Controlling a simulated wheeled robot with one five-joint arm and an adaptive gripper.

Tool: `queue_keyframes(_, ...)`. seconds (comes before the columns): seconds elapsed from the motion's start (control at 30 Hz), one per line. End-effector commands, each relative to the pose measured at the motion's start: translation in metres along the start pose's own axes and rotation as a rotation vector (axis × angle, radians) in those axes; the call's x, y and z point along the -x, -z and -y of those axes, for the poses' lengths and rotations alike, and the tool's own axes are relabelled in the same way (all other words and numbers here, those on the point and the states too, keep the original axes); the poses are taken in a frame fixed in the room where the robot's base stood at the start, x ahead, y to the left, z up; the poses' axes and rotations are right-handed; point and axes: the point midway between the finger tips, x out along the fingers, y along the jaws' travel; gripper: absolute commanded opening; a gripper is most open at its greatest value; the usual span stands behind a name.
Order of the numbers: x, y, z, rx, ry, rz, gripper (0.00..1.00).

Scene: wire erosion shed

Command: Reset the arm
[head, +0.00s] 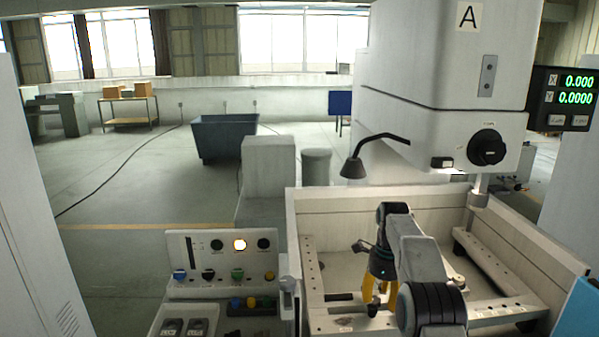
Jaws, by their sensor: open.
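My arm reaches forward from the lower right over the machine's open work tank (297,245). My gripper (376,290) hangs downward inside the tank area, with yellow fingers below a dark wrist. It is open, and I see nothing held between the fingers. My arm links hide part of the tank floor and the right side of the gripper.
A white machine head (440,60) marked A overhangs the tank, with a black lamp (354,167) beside it. A control panel (222,258) stands left of the tank. A digital readout (562,98) is at right. The floor (130,190) behind is largely clear around a dark bin (222,140).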

Motion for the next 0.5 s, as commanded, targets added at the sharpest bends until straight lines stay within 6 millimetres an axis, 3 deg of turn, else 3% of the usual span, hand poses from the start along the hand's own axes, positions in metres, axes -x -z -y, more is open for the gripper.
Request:
queue_keyframes(0.33, 0.0, -0.008, 0.018, 0.439, 0.082, 0.016, 0.47)
queue_keyframes(0.5, -0.026, -0.007, 0.016, 0.802, 0.075, 0.001, 0.47)
